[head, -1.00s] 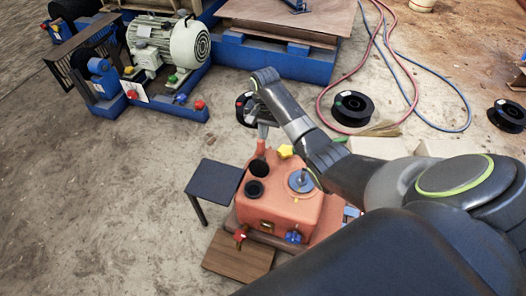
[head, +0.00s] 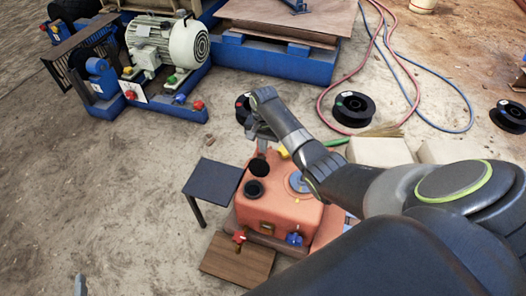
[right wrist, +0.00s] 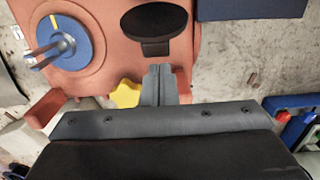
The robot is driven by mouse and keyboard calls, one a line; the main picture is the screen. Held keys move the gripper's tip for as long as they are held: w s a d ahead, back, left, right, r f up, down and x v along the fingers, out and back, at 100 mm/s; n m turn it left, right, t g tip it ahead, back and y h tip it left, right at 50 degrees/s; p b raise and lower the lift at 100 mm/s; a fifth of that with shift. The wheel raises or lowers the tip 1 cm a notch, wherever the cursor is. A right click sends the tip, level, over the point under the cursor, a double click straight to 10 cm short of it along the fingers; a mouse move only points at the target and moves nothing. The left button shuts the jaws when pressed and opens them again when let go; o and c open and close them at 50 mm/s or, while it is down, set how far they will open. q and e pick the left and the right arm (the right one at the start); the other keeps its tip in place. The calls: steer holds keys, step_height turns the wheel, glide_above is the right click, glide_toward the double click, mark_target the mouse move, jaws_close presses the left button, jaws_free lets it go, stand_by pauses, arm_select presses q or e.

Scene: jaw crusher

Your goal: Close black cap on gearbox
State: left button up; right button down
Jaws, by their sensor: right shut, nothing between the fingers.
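The orange gearbox (head: 275,208) stands right of centre in the head view. Its black cap (head: 258,167) stands open behind a dark round opening (head: 254,188) on the gearbox top. In the right wrist view the cap (right wrist: 155,22) is a black oval with a small block below it. My right gripper (head: 261,148) is shut and empty, just behind the cap. In the right wrist view its fingertips (right wrist: 158,72) point at the cap's lower side; I cannot tell whether they touch. A grey tip, probably of my left gripper (head: 80,285), shows at the bottom left; its jaws cannot be made out.
A blue dial (right wrist: 62,42) and a yellow knob (right wrist: 126,94) sit on the gearbox near my right gripper. A small dark table (head: 213,179) stands left of the gearbox, a wooden board (head: 237,258) in front. The floor at left is clear.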

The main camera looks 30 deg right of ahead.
step_height(320, 180, down, 2)
steer(key=shift+f+b, duration=0.1)
steer(key=shift+b, duration=0.35)
arm_select(q)
step_height(320, 180, up, 7)
steer(key=w+t, duration=0.2)
steer(key=t, duration=0.2)
steer(key=shift+w+a+r+m+t+y, duration=0.2)
steer(key=shift+a+m+t+y, duration=0.1)
steer(key=shift+t+y, duration=0.1)
arm_select(e)
steer(key=shift+f, duration=0.1)
arm_select(q)
steer(key=shift+f, duration=0.2)
